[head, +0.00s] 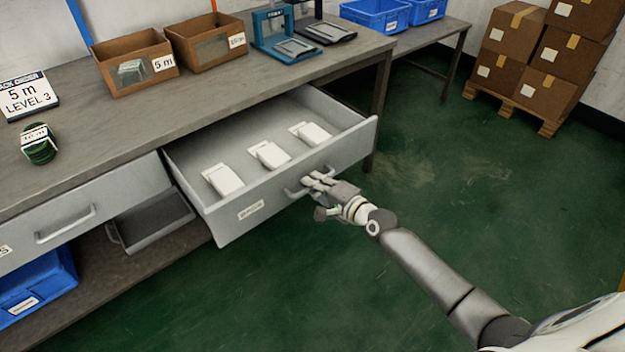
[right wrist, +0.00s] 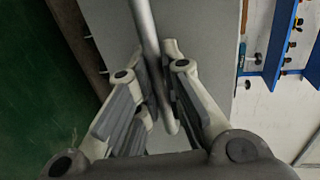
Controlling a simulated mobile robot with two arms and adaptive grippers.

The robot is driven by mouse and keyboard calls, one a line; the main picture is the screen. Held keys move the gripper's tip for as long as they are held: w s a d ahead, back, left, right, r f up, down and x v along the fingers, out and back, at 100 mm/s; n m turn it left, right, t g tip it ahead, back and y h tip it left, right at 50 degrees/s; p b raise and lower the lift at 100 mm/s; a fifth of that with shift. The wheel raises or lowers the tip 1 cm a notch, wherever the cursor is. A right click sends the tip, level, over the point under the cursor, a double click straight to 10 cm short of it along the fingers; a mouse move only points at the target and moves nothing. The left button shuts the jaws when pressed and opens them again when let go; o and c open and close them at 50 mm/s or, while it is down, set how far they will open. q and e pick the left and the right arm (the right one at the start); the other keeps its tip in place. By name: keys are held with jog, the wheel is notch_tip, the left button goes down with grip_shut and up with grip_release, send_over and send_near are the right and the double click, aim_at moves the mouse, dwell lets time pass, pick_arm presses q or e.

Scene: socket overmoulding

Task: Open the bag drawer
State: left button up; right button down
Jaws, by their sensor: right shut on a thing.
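The bag drawer (head: 240,214) is pulled well out from under the workbench. It is grey, with a small label on its front and three white bag stacks (head: 270,154) lying inside. My right gripper (head: 311,183) is at the drawer front, shut on the drawer handle (head: 291,191). In the right wrist view the handle bar (right wrist: 150,50) runs between the fingers of my right gripper (right wrist: 158,95). My left gripper is not in view.
A closed drawer (head: 75,215) is at the left. The workbench top (head: 110,125) holds two cardboard boxes, a blue device (head: 285,45), a level sign and a green coil (head: 38,146). Green floor (head: 440,160) is clear in front; stacked cartons (head: 545,50) stand far right.

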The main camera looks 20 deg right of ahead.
jog(key=shift+s, duration=0.25)
jog(key=c, duration=1.5)
grip_release()
jog(key=shift+c, duration=0.2)
jog(key=shift+d, duration=0.1)
jog(key=v, duration=1.2)
jog(key=shift+f, duration=0.1)
